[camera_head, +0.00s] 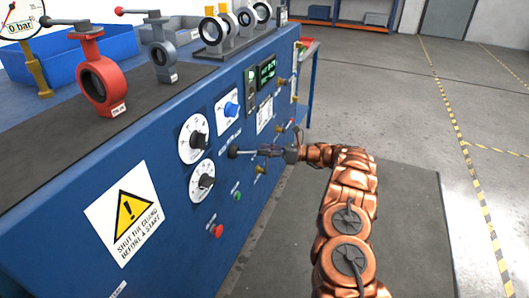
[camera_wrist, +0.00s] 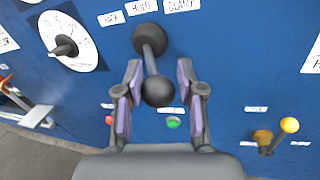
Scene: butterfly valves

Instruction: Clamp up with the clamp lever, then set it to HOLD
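The clamp lever (camera_wrist: 151,58) is a dark grey rod on a round black hub, with a black ball knob (camera_wrist: 158,91) at its free end. In the wrist view the hub sits just below white labels: HOLD (camera_wrist: 141,7), CLAMP (camera_wrist: 181,5) and a left one (camera_wrist: 111,18) I cannot read surely. The rod sticks out from the panel toward my wrist. My gripper (camera_wrist: 158,104) is open, its two purple-padded fingers on either side of the knob with small gaps. In the head view the lever (camera_head: 248,152) meets my gripper (camera_head: 275,152), and the fingertips are hard to make out.
The blue panel has black dials (camera_head: 198,141) (camera_head: 206,182), a blue knob (camera_head: 231,109), red (camera_head: 216,231) and green (camera_head: 237,195) buttons. A yellow-knobbed lever (camera_wrist: 289,126) is lower right in the wrist view. Valves (camera_head: 97,83) stand on top. The floor at right is clear.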

